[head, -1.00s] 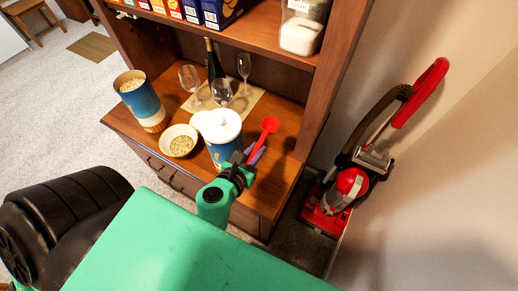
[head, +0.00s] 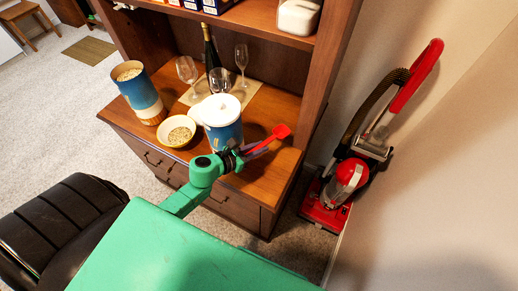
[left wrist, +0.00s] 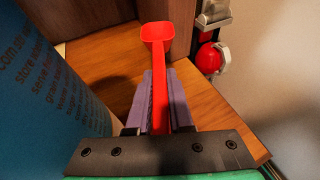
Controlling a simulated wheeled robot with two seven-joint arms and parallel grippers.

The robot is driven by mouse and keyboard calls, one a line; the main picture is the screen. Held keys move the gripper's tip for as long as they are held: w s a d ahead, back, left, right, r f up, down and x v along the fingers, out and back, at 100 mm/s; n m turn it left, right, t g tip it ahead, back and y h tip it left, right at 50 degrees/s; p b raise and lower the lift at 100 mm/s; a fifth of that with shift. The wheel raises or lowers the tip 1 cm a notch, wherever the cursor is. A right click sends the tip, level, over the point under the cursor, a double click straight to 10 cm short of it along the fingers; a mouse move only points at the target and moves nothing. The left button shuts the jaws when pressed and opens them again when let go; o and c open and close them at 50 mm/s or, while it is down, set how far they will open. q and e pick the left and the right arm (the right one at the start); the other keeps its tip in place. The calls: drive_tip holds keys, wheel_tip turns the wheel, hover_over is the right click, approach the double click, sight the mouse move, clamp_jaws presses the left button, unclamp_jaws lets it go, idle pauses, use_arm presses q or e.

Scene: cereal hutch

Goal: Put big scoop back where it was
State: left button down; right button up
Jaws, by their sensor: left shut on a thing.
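The red scoop (head: 281,131) is in my left gripper (head: 256,149), over the right part of the hutch counter. In the left wrist view the scoop (left wrist: 157,34) points away from me, its handle between the two purple fingers of the gripper (left wrist: 158,92). The gripper is shut on the handle. The blue canister with a white lid (head: 222,123) stands just left of the gripper; its printed side (left wrist: 45,85) fills the left of the wrist view. I cannot tell whether the scoop touches the counter. My right gripper is not in view.
An open blue canister of oats (head: 142,92) and a bowl of oats (head: 176,132) stand further left on the counter (head: 262,187). Glasses (head: 220,80) and a dark bottle (head: 210,52) stand behind. A red vacuum cleaner (head: 342,186) stands right of the hutch.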

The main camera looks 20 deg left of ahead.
sight(259, 164)
use_arm(q)
wheel_tip(259, 164, down, 7)
drive_tip(key=b, duration=0.5)
drive_tip(key=shift+r, duration=0.15)
drive_tip(key=shift+f+b, duration=0.6)
drive_tip(key=shift+b, duration=0.15)
drive_tip(key=c, duration=0.7)
unclamp_jaws()
drive_tip(key=shift+c, duration=0.2)
